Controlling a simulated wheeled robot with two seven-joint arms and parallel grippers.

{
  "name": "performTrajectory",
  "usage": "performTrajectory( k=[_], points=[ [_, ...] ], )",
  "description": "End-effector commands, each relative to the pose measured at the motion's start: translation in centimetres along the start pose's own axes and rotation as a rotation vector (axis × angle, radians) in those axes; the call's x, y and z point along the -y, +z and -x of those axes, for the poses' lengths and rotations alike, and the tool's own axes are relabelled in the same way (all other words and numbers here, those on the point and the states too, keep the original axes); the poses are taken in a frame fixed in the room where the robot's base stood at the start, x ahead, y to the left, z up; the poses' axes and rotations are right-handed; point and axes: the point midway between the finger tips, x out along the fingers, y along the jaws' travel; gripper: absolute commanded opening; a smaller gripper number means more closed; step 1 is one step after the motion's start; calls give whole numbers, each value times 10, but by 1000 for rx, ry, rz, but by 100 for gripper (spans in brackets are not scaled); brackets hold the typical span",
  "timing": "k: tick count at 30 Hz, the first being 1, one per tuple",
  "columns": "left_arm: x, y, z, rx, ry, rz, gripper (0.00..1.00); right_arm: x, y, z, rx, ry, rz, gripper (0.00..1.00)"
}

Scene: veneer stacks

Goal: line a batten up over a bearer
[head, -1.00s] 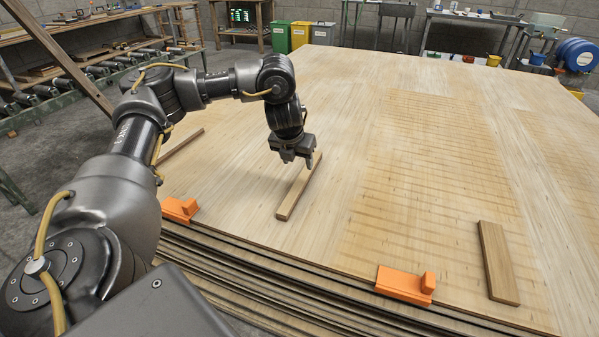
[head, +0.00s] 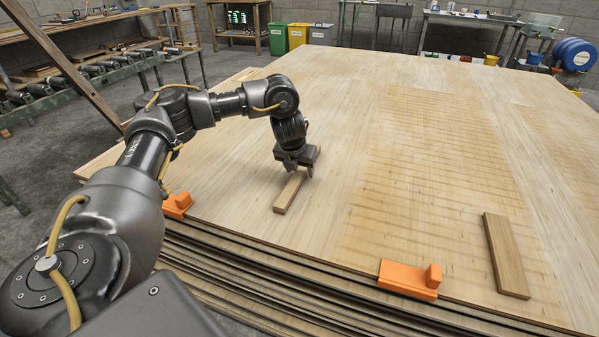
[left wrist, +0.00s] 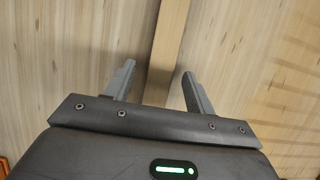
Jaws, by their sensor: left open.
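A light wooden batten (head: 287,196) lies flat on the pale veneer sheet, pointing away from me. My left gripper (head: 296,168) is over its far part, pointing down. In the left wrist view the open fingers (left wrist: 158,78) stand on either side of the batten (left wrist: 170,40), with gaps visible. I cannot tell the exact height of the fingertips above the sheet. A second, browner batten (head: 506,255) lies at the right near the front edge. I cannot make out which piece is a bearer. My right gripper is not in view.
The veneer stack (head: 400,180) is broad, and its middle and back are clear. Two orange stops, one at left (head: 178,204) and one at front (head: 408,279), sit on its front edge. A roller conveyor (head: 100,85) and bins (head: 297,35) stand beyond.

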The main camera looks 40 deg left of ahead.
Motion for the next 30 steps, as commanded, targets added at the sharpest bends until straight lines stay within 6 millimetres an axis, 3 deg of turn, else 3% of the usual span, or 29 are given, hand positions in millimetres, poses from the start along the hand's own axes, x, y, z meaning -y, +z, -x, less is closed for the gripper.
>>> performTrajectory(
  k=[12,24,30],
  points=[
    [0,0,-6,0,1,-1,55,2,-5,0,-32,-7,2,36],
    [0,0,-6,0,1,-1,3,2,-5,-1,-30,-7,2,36],
    [2,0,-5,0,1,-1,3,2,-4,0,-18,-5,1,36]
  ],
)
